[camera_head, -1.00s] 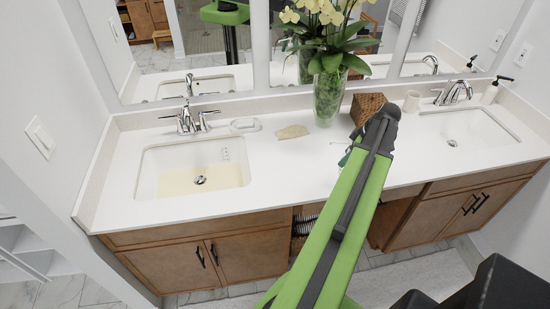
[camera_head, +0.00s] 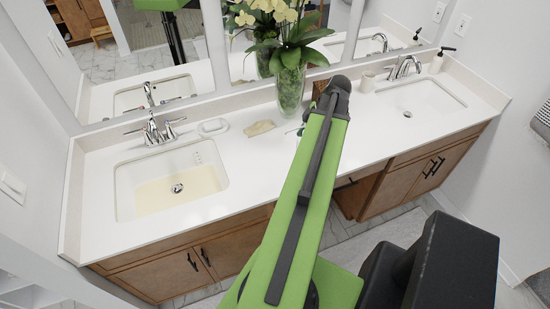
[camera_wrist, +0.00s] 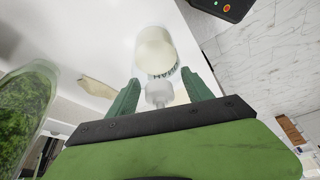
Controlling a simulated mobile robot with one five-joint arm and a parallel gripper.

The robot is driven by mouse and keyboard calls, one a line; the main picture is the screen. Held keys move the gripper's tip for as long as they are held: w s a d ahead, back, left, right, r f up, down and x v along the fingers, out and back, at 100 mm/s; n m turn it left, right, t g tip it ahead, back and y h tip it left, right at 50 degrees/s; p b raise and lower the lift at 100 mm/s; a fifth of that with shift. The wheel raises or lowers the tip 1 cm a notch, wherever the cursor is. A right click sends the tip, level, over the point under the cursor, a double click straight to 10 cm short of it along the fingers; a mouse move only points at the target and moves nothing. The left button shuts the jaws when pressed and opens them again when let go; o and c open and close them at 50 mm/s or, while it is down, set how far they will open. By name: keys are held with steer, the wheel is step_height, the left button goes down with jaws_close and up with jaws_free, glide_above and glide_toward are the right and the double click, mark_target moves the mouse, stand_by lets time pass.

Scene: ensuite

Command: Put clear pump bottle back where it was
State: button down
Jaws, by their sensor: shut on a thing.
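A clear pump bottle (camera_wrist: 156,52) with cream-coloured contents and dark lettering shows in the wrist view. Its pale pump end (camera_wrist: 158,94) is between the green fingers of my gripper (camera_wrist: 160,98), which is shut on it. The bottle's body extends away from the wrist, over the white counter. I cannot tell if it touches the counter. In the head view my arm's dark end hides most of my gripper; a little green of a finger (camera_head: 301,129) shows left of it. The bottle is hidden there.
The white counter (camera_head: 235,165) holds a left sink (camera_head: 195,180), a right sink (camera_head: 425,98), a soap dish (camera_head: 213,127), a tan cloth-like piece (camera_head: 260,128), a glass vase of orchids (camera_head: 290,92), a cup (camera_head: 368,82) and a white bottle with a black pump (camera_head: 437,63). A brown woven box is mostly hidden.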

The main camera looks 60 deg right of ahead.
steer(key=shift+w+a+b, duration=0.1)
steer(key=shift+a+b, duration=0.1)
steer(key=shift+b, duration=0.1)
steer(key=w+f+b, duration=0.3)
steer(key=w+a+f+b, duration=0.1)
steer(key=w+f+b, duration=0.7)
steer(key=shift+w+a+f, duration=0.1)
steer(key=shift+w+a, duration=0.05)
steer(key=shift+a, duration=0.1)
steer(key=shift+c, duration=2.1)
jaws_free()
steer(key=shift+r, duration=0.2)
steer(key=p+v, duration=1.1)
steer(key=v, duration=0.1)
